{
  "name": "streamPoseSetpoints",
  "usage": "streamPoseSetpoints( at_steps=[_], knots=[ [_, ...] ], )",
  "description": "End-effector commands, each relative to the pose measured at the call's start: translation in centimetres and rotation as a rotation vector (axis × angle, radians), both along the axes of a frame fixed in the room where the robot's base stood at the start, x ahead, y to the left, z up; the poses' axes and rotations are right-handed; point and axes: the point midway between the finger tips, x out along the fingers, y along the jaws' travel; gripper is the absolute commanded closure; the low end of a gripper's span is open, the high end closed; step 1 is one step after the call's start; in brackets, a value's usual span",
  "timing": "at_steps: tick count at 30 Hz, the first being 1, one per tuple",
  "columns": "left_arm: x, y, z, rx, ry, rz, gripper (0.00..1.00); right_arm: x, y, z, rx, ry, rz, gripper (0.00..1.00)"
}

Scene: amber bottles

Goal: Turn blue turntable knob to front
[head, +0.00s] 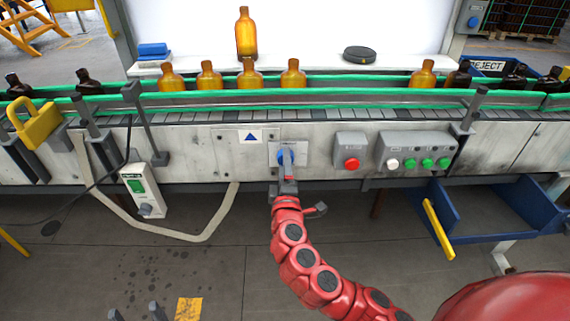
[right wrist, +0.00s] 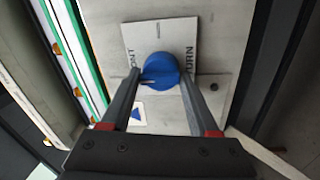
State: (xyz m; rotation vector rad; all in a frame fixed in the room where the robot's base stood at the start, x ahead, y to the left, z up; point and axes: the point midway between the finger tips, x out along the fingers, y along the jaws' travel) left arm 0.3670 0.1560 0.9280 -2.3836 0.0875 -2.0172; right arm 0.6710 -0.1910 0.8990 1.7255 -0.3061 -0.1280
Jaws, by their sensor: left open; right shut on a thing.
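The blue knob (head: 284,157) sits on a pale plate on the front panel of the conveyor. In the right wrist view the blue knob (right wrist: 161,68) lies between the two fingers of my right gripper (right wrist: 160,84), which is shut on it. A small pale mark on the knob faces the left side of that view, where the plate's partly covered label ends in "ONT"; the label on the right ends in "TURN". In the head view my right gripper (head: 287,176) partly covers the knob. My left gripper (head: 136,315) is open and empty at the bottom edge, away from the panel.
A red button (head: 351,163) and a box of white and green buttons (head: 416,152) are right of the knob. Amber bottles (head: 249,75) stand on the conveyor behind green rails. A blue bin (head: 490,222) is at lower right. A white switch box (head: 143,190) hangs at left.

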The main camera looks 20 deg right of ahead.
Motion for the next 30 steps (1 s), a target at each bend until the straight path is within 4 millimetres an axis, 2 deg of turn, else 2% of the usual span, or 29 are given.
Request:
streamPoseSetpoints(
  at_steps=[5,6,9,10,22,26,30],
  knots=[
    [0.0,0.0,-0.1,0.0,0.0,0.0,0.37,0.0,0.2,-0.4,0.002,0.007,0.005,0.95],
    [0.0,0.0,-0.1,0.0,0.0,0.0,0.37,0.0,0.2,-0.4,0.004,0.007,0.006,0.34],
    [0.0,0.0,-0.1,0.0,0.0,0.0,0.37,0.0,0.1,-0.3,0.002,0.006,0.004,0.16],
    [0.0,0.0,-0.1,0.0,0.0,0.0,0.37,0.0,0.1,-0.3,0.003,0.006,0.003,0.13],
    [0.0,0.0,-0.1,0.0,0.0,0.0,0.37,-0.6,0.2,-0.3,0.001,0.003,0.001,0.13],
    [0.0,0.0,-0.4,0.0,0.0,0.0,0.37,-2.5,0.8,-0.6,0.001,0.004,0.006,0.13],
    [0.0,0.0,-0.8,0.0,0.0,0.0,0.37,-5.6,1.8,-0.9,0.002,0.004,0.008,0.13]
  ],
)
